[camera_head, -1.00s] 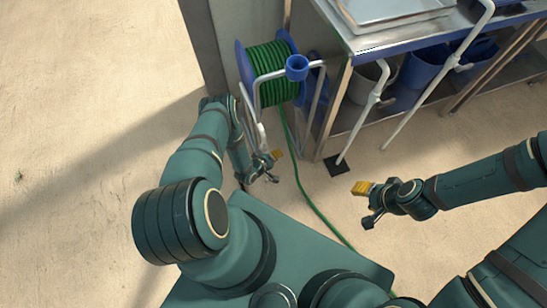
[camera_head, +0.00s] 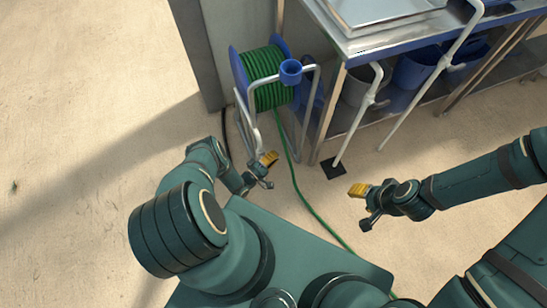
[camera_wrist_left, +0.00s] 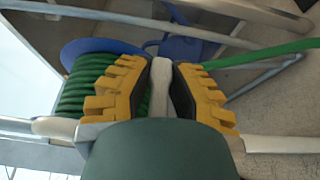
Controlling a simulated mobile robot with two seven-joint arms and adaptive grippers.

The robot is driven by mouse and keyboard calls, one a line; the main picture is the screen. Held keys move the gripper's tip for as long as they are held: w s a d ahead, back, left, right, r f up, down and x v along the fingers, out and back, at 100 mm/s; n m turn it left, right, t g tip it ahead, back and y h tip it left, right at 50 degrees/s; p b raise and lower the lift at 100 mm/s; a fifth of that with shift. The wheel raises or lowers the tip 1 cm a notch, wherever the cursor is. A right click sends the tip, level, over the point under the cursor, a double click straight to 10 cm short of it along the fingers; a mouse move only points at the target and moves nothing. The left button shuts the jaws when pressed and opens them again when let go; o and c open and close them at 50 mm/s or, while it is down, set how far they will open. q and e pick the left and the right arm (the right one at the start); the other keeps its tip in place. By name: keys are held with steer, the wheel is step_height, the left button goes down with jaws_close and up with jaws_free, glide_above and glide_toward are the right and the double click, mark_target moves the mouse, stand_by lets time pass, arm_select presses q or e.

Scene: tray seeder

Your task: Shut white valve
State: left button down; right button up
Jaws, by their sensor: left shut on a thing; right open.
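My left gripper (camera_head: 259,170) is low beside the front leg of the hose reel. In the left wrist view, its yellow-padded fingers (camera_wrist_left: 160,95) are shut on a pale, rounded, bar-like piece (camera_wrist_left: 160,72). I cannot tell whether this piece is the white valve's handle; the fingers hide most of it, and no valve stands out clearly in the head view. A white tube (camera_wrist_left: 280,144) shows beside the fingers. My right gripper (camera_head: 363,205) is open and empty above the floor, in front of the metal table.
The hose reel (camera_head: 237,62), wound with green hose (camera_head: 264,65), stands by a grey panel (camera_head: 205,50). The hose trails along the floor past my base. White pipes (camera_head: 360,128) rise before the metal table (camera_head: 345,62). Blue tubs (camera_head: 416,68) sit beneath. Floor at left is clear.

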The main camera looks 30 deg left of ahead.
arm_select(q)
steer(key=shift+d+r, duration=0.1)
stand_by(0.3)
steer(key=c, duration=0.9)
jaws_free()
steer(key=shift+o, duration=0.2)
steer(key=o, duration=0.3)
steer(key=r, duration=0.9)
steer(key=shift+w+a, duration=0.2)
steer(key=shift+w, duration=0.05)
steer(key=shift+r, duration=0.35)
steer(key=c, duration=0.3)
steer(key=shift+s+r, duration=0.1)
steer(key=shift+r, duration=0.05)
steer(key=shift+d, duration=0.1)
steer(key=shift+s+d, duration=0.1)
